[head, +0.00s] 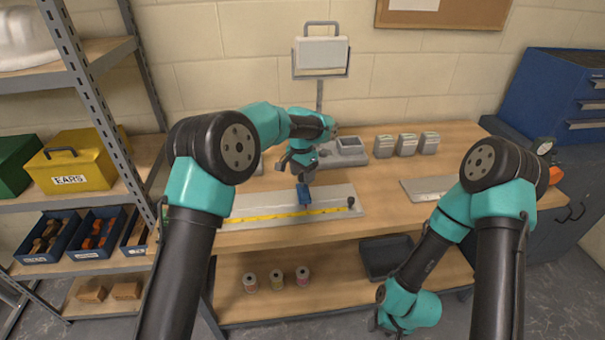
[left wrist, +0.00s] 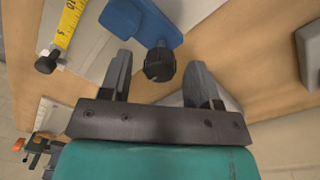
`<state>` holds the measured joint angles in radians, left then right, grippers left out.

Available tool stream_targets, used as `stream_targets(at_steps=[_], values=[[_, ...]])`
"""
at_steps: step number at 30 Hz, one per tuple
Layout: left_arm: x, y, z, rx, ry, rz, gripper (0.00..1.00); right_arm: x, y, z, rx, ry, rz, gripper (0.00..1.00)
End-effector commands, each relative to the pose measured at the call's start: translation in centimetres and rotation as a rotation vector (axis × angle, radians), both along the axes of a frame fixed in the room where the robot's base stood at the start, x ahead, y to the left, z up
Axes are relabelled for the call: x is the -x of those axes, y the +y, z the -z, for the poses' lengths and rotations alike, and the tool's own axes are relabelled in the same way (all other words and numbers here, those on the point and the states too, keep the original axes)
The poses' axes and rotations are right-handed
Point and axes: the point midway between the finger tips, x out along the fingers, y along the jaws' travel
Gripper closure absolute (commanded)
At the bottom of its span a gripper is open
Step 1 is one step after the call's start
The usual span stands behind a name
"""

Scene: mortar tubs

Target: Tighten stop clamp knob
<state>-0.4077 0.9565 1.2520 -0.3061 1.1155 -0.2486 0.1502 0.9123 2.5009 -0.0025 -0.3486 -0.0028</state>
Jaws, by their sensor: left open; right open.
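The blue stop clamp (head: 304,196) sits on a grey measuring board (head: 250,200) with a yellow scale. In the left wrist view, the clamp (left wrist: 143,20) carries a black ribbed knob (left wrist: 160,65). My left gripper (head: 303,178) is above the clamp in the head view. In the left wrist view, the open left gripper (left wrist: 160,72) has one finger on each side of the knob, with gaps at both sides. My right gripper (head: 388,328) is low at the front, beside the bench, mostly hidden by its own wrist, and holds nothing that I can see.
A small black knob (head: 351,201) stands at the board's right end. Several grey containers (head: 408,144) and a flat metal plate (head: 430,188) lie to the right. A dark tray (head: 385,258) is on the lower shelf.

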Motion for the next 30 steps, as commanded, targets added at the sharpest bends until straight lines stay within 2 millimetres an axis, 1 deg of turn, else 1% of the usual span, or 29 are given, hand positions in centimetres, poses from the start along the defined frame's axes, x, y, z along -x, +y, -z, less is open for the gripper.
stream_targets(at_steps=[8,11,14,20,30], values=[[0.0,0.0,-0.2,0.000,0.000,0.000,0.44,0.0,0.0,0.0,0.000,0.000,0.000,0.50],[-0.1,0.0,-0.9,0.001,-0.002,0.000,0.44,0.0,0.0,0.0,0.000,0.000,0.000,0.50],[-0.1,0.0,-2.0,0.001,-0.002,0.000,0.44,0.0,0.0,0.0,0.000,0.000,0.000,0.50],[-0.3,0.2,-5.5,0.002,-0.003,-0.001,0.44,0.0,0.0,0.0,0.000,0.000,0.000,0.50],[-0.4,0.4,-12.1,0.002,-0.003,0.000,0.44,0.0,0.0,0.0,0.000,0.000,0.000,0.50]])
